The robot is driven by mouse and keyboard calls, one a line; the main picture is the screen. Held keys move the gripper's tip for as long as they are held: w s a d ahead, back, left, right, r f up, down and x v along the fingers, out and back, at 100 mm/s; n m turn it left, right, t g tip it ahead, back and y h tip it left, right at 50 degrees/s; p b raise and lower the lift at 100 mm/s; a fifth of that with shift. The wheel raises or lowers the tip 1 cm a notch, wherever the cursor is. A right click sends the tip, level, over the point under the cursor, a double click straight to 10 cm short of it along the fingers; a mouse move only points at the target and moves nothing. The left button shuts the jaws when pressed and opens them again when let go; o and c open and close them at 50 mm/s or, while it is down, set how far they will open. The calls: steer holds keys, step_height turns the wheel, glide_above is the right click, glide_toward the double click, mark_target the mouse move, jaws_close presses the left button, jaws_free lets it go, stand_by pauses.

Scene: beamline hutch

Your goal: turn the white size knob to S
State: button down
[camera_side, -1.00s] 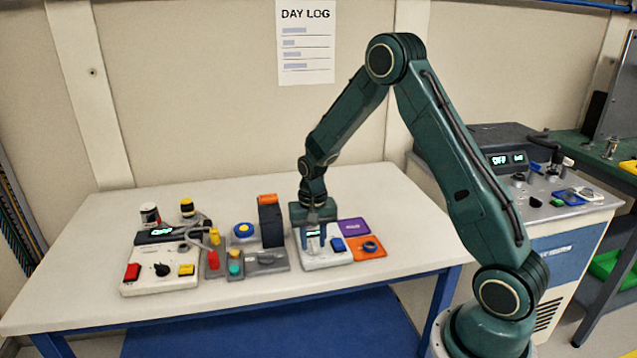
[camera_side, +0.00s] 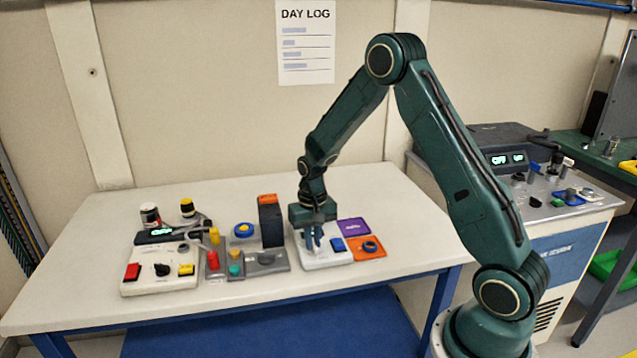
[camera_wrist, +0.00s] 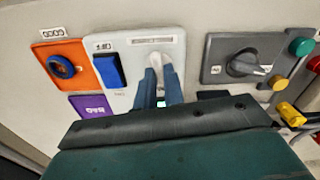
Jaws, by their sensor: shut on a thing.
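The white size knob (camera_wrist: 157,64) sits on a white panel (camera_wrist: 122,101), beside a blue button. My gripper (camera_wrist: 160,72) points down over this panel, and its two blue fingers are shut on the knob, one on each side. In the side view the panel (camera_side: 338,260) lies on the table, and my gripper (camera_side: 314,250) stands over its left part. There the fingers hide the knob. The knob's pointer and the S mark cannot be made out in either view.
A blue button (camera_wrist: 109,69) is on the same panel. An orange plate (camera_wrist: 83,80) with a blue ring and a purple plate (camera_wrist: 91,105) lie to one side. A grey panel with a dark rotary handle (camera_wrist: 238,62) is close on the other side. The table's front is clear.

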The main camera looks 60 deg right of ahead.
steer(key=n, duration=0.6)
steer(key=shift+a, duration=0.1)
stand_by(0.4)
steer(key=c, duration=1.5)
jaws_free()
step_height(320, 180, up, 14)
steer(key=shift+f, duration=0.1)
